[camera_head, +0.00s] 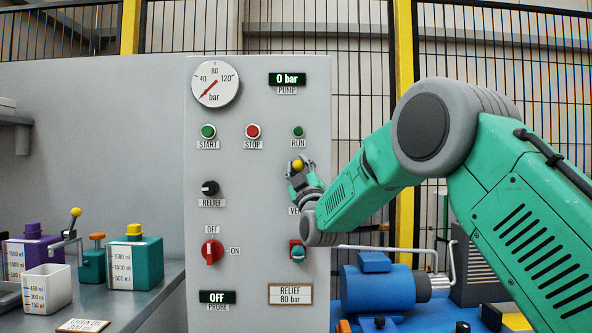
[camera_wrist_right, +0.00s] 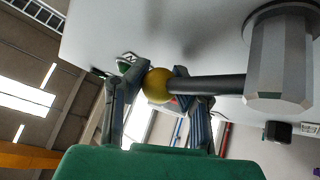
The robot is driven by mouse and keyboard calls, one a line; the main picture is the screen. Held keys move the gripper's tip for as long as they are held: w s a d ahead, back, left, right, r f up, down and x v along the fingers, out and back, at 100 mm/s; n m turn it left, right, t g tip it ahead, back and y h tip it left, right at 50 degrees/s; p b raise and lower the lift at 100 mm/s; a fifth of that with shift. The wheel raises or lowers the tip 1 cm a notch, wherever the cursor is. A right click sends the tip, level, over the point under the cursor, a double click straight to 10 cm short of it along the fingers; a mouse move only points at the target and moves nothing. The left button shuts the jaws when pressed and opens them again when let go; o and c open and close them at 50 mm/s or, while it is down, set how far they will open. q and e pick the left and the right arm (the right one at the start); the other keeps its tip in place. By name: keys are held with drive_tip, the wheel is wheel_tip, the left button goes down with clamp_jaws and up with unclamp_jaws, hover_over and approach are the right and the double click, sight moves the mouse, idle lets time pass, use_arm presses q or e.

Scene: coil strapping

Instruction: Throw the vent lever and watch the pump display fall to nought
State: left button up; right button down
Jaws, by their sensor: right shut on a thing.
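The vent lever's yellow ball knob (camera_head: 298,165) is in front of the grey panel, below the RUN lamp, with a partly hidden label "VE" under it. My right gripper (camera_head: 299,168) is shut on this knob. In the right wrist view the yellow knob (camera_wrist_right: 157,86) sits between the two fingers, and the lever's dark rod (camera_wrist_right: 208,85) runs right to a grey hub (camera_wrist_right: 278,65). The pump display (camera_head: 287,79) reads 0 bar. The round gauge (camera_head: 215,81) has its red needle at the low end of the scale. My left gripper is not in view.
The panel (camera_head: 230,150) also carries a green START button (camera_head: 208,131), a red STOP button (camera_head: 253,131), a RELIEF knob (camera_head: 210,188) and a red switch (camera_head: 213,251). Containers stand on the left bench (camera_head: 150,300). A blue pump (camera_head: 378,285) is at lower right.

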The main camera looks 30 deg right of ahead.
drive_tip(key=shift+f, duration=0.55)
drive_tip(key=c, duration=1.5)
unclamp_jaws()
drive_tip(key=shift+c, duration=0.2)
drive_tip(key=o, duration=0.3)
drive_tip(key=shift+r, duration=0.1)
drive_tip(key=shift+s+r, duration=0.1)
drive_tip(key=shift+r, duration=0.05)
drive_tip(key=v, duration=1.2)
